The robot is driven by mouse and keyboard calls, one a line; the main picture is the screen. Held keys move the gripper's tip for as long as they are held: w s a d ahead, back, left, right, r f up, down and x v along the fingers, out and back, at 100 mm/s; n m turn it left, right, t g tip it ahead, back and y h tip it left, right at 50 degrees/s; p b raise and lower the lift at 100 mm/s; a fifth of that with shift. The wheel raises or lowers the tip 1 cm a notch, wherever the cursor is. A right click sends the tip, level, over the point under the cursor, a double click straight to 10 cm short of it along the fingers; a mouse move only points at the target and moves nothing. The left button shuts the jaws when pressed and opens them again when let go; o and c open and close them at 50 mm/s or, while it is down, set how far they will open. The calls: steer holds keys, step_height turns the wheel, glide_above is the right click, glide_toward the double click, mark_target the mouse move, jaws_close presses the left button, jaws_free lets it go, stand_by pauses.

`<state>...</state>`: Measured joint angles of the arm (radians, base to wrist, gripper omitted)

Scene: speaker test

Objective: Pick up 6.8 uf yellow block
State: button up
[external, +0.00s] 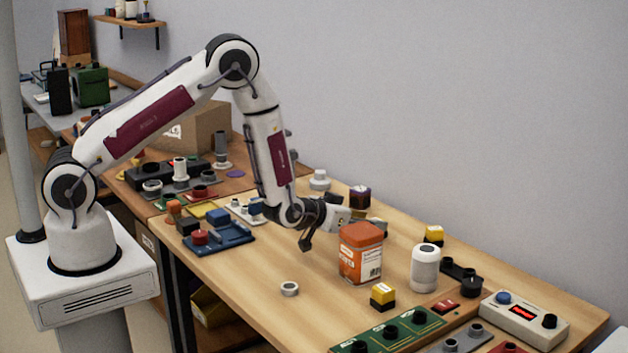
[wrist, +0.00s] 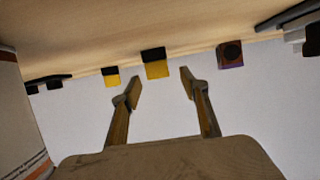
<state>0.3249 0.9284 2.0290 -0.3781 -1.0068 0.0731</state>
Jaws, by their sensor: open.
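In the wrist view, which looks upside down, two yellow blocks with black bases show ahead of my open gripper (wrist: 160,88): a nearer-looking yellow block (wrist: 156,69) between the fingertips in the picture and a smaller yellow block (wrist: 112,80) to its left. Nothing is between the fingers. In the external view, one yellow block (external: 433,233) stands behind the white cylinder, and another yellow block (external: 382,295) stands in front of the orange tin. My gripper (external: 343,224) is above the table, behind and left of the tin. No 6.8 uf label is readable.
The orange tin (external: 360,255) stands close to my gripper. A white cylinder (external: 424,268) is right of it. A dark purple block (external: 360,196) stands at the back; it also shows in the wrist view (wrist: 231,55). A small metal ring (external: 289,289) lies on mostly clear table at front left.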

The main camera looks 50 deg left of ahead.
steer(key=shift+x, duration=1.9)
steer(key=shift+d+f, duration=0.1)
steer(key=c, duration=1.1)
